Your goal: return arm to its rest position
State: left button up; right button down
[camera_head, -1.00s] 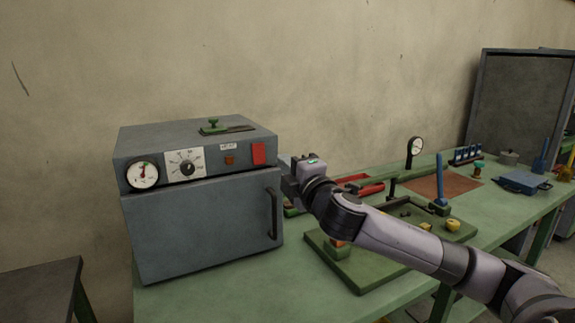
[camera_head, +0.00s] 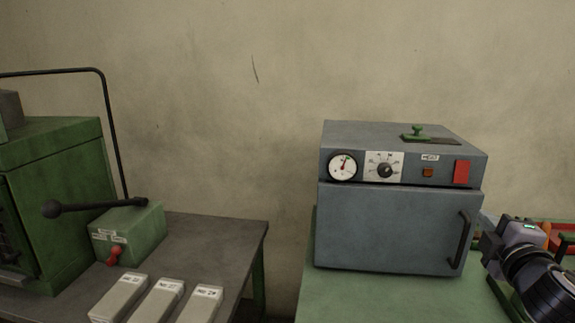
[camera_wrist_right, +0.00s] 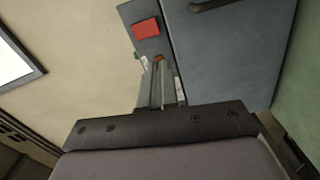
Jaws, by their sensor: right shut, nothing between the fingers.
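My right gripper (camera_head: 488,243) is at the right edge of the head view, just right of the grey oven's (camera_head: 390,232) door handle (camera_head: 460,240). In the right wrist view the fingers (camera_wrist_right: 160,80) are together and empty, pointing toward the oven's front with its red switch (camera_wrist_right: 146,29). The handle also shows at the top of that view (camera_wrist_right: 210,5). The oven door looks closed. Whether the gripper touches the oven cannot be told. My left gripper is out of view.
The oven stands on a green bench (camera_head: 350,296). To the left, a dark table (camera_head: 215,236) bears a green machine (camera_head: 60,165), a green control box (camera_head: 128,232) with a red lever, and several pale labelled blocks (camera_head: 160,300). A gap separates table and bench.

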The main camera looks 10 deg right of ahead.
jog(key=s+a+f+m+g, duration=0.2)
jog(key=s+a+f, duration=0.1)
jog(key=f, duration=0.3)
jog(key=s+a+f+m+g+y, duration=0.1)
jog(key=s+a+f+m+g, duration=0.1)
jog(key=f, duration=0.5)
jog(key=s+a+f+m+g+y, duration=0.1)
jog(key=s+a+f+m+g, duration=0.1)
jog(key=s+a+f, duration=0.2)
jog(key=shift+s+f+g, duration=0.2)
jog(key=shift+s+f, duration=0.35)
jog(key=shift+f, duration=0.25)
jog(key=shift+s+f+g, duration=0.2)
jog(key=shift+s+f, duration=0.35)
jog(key=shift+f, duration=0.25)
jog(key=s+a+f+m+g+y, duration=0.25)
jog(key=s+a+f, duration=0.2)
jog(key=s, duration=0.45)
jog(key=s+a+f+m+g+y, duration=0.1)
jog(key=s+a+f+m+g, duration=0.25)
jog(key=s+a, duration=0.35)
jog(key=w+a+f+n+t+y, duration=0.1)
jog(key=w+f+t+y, duration=0.1)
jog(key=w+f+t, duration=0.3)
jog(key=shift+w+a+f+t, duration=0.2)
jog(key=shift+f+t, duration=0.4)
jog(key=shift+f, duration=1.5)
jog(key=shift+w, duration=0.1)
